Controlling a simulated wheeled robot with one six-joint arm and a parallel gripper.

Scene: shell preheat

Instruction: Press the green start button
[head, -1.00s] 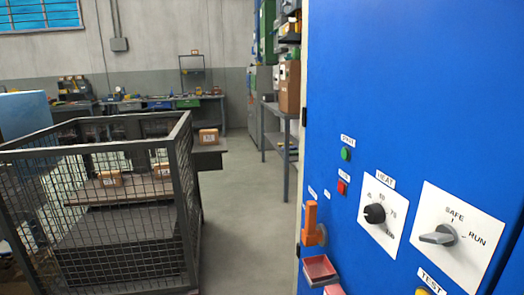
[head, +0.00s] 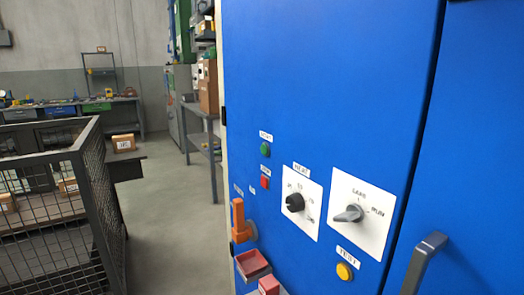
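The green start button (head: 265,150) is a small round button on the blue cabinet front (head: 330,80), with a white label just above it. A red button (head: 265,183) sits directly below it. Both are left of the middle of the cabinet face, which I see at a slant. My gripper does not show in the head view, so its opening and its distance from the button cannot be seen.
Near the buttons are the black heat knob (head: 295,202), a grey selector switch (head: 349,214), a yellow test button (head: 344,271), an orange lever (head: 240,222) and a red tray (head: 253,264). A grey handle (head: 424,263) juts out at right. A mesh cage (head: 98,200) stands left; floor between is clear.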

